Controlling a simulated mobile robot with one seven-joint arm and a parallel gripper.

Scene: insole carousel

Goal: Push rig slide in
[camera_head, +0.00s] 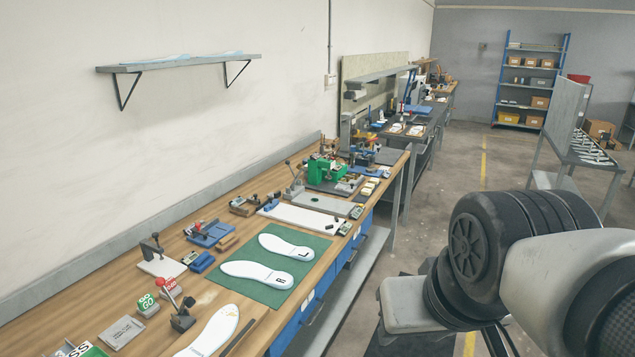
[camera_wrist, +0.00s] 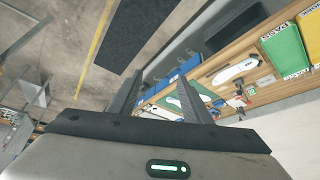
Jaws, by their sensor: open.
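My gripper (camera_wrist: 160,80) is open and empty in the wrist view, with its two dark fingers apart. It is out over the floor and bench edge, touching nothing that I can see. In the head view only my arm shows at the right; the gripper is out of view. A green rig (camera_head: 325,168) stands on the far part of the wooden bench. A lever clamp (camera_head: 294,182) stands in front of it on a grey plate (camera_head: 321,201). Which part is the slide, and how far in it sits, is too small to tell.
The wooden bench (camera_head: 110,277) runs along the wall. A green mat (camera_head: 262,293) holds two white insoles. A red-knobbed lever (camera_head: 182,319), a blue fixture (camera_head: 210,233) and small blocks stand around it. Floor beside the bench is mostly clear, with a dark mat (camera_wrist: 135,32).

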